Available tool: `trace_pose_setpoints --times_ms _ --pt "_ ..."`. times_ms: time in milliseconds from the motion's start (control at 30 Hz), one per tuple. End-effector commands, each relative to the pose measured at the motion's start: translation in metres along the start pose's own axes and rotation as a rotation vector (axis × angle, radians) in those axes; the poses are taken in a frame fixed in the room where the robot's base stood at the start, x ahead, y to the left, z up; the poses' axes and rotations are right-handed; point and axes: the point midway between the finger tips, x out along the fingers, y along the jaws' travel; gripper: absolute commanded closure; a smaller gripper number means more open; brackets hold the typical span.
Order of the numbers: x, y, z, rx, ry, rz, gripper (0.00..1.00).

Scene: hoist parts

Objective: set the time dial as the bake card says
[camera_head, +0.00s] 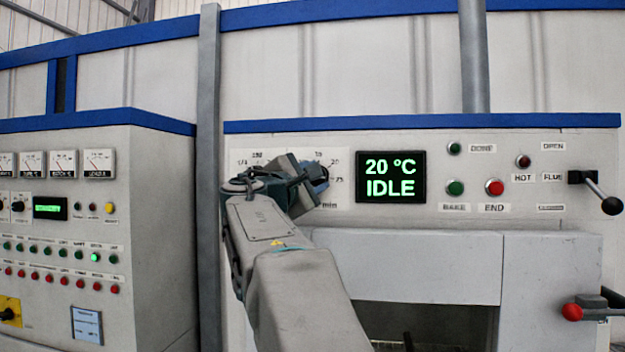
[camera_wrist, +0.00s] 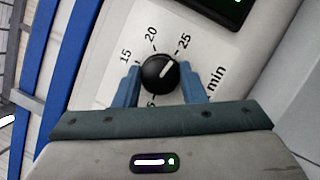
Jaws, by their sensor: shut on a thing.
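The time dial (camera_wrist: 160,74) is a round black knob with a white pointer line, on a white scale plate marked 15, 20, 25 and "min" in the wrist view. Its pointer aims up and right, near the 25 mark. My gripper (camera_wrist: 164,84) has its two blue fingers on either side of the knob, shut on it. In the head view my gripper (camera_head: 312,178) is at the panel, and my arm hides the knob and much of the scale. I cannot make out a bake card in either view.
A display (camera_head: 391,176) right of the dial reads 20 °C and IDLE. Green and red buttons (camera_head: 494,187), a flue lever (camera_head: 611,205) and a red-knobbed handle (camera_head: 573,312) are farther right. A second cabinet (camera_head: 160,230) with meters and lamps stands left.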

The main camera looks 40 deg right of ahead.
Motion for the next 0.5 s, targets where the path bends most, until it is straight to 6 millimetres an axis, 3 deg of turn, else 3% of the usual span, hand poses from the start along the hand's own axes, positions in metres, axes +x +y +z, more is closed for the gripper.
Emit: trace_pose_setpoints --times_ms 333,367,400,433,500 --pt "0.0002 -0.0014 -0.0003 0.004 0.000 -0.004 0.86" --pt "0.0003 -0.0014 -0.0003 0.004 -0.001 -0.004 0.60" --pt "0.0003 -0.0014 -0.0003 0.004 -0.001 -0.004 0.49" --pt "0.0003 -0.0013 -0.0003 0.004 0.000 -0.004 0.41" --pt "0.0002 -0.0011 -0.0002 0.003 0.000 -0.003 0.41"
